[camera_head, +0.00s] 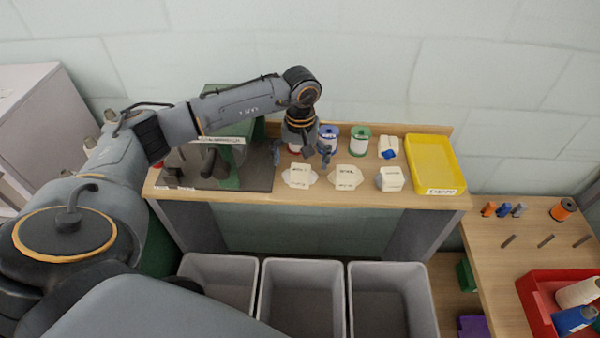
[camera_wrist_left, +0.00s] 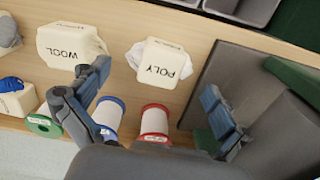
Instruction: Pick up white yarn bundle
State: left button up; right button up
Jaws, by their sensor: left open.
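Two cream holders with white bundles stand on the shelf table. The one labelled POLY (camera_wrist_left: 163,64) has white yarn (camera_wrist_left: 134,55) showing at its side; in the head view this holder (camera_head: 298,177) is the left one. The one labelled WOOL (camera_wrist_left: 72,45) is beside it, also in the head view (camera_head: 345,177). Which bundle is the task's white one I cannot tell for sure. My left gripper (camera_head: 302,156) points down above the table, behind the POLY holder. Its fingers are spread wide and empty, also in the wrist view (camera_wrist_left: 155,82). My right gripper is not in view.
Red (camera_wrist_left: 153,122), blue (camera_head: 329,136) and green (camera_head: 360,141) spools stand in the back row. A dark mat with a green machine lies left. Grey bins (camera_head: 304,265) stand in front.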

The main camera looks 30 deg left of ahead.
aim_at(300, 170)
pick_arm(q)
notch_tip(300, 170, down, 4)
jog(key=shift+a+r+p, duration=0.15)
jog(key=shift+r+p, duration=0.05)
jog(key=shift+p, duration=0.55)
jog(key=shift+f, duration=0.35)
jog(key=shift+c, duration=0.6)
jog(key=c, duration=0.8)
jog(key=shift+r, duration=0.15)
